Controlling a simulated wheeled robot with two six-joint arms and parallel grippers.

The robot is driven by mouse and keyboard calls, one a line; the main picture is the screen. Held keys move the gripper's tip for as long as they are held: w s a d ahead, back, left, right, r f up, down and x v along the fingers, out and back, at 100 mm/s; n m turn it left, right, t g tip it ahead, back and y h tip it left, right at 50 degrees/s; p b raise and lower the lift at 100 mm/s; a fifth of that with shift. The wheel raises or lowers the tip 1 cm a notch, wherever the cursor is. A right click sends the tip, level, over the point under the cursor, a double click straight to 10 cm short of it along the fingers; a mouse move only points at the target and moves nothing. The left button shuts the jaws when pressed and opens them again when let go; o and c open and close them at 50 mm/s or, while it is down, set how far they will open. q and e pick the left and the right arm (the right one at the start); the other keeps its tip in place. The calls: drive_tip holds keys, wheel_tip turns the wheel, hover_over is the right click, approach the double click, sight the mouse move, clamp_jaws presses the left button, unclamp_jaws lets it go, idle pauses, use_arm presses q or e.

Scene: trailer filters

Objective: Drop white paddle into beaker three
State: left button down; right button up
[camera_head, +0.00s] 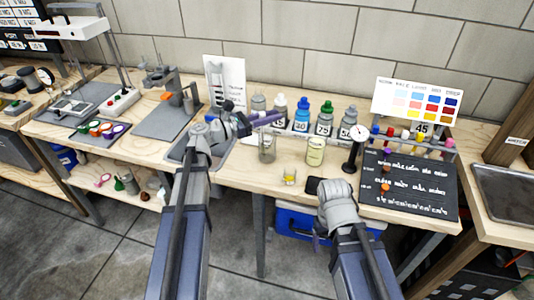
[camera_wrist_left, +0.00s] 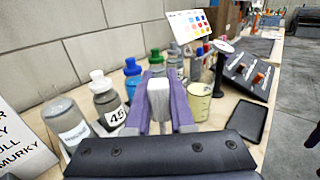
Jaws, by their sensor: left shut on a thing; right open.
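My left gripper (camera_head: 262,119) reaches over the work table from the left, its purple fingers pointing right in front of the bottle row. In the left wrist view the fingers are shut on a pale, whitish piece (camera_wrist_left: 158,92), apparently the white paddle. In the head view the piece is too small to make out. A clear glass beaker (camera_head: 267,152) stands on the table just below the fingertips. I cannot read which vessel is beaker three. My right gripper (camera_head: 320,232) is open and low, in front of the table edge.
Several numbered, capped bottles, including a blue one (camera_head: 302,116), line the back. A black board (camera_head: 410,185) and colour chart (camera_head: 418,100) are at right.

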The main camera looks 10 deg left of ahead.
use_arm(q)
drive_tip(key=shift+f, duration=0.45)
use_arm(e)
drive_tip(key=shift+f, duration=0.4)
use_arm(q)
drive_tip(key=c, duration=0.7)
unclamp_jaws()
drive_tip(key=v, duration=0.7)
drive_tip(key=shift+s+a, duration=0.25)
drive_tip(key=shift+a, duration=0.05)
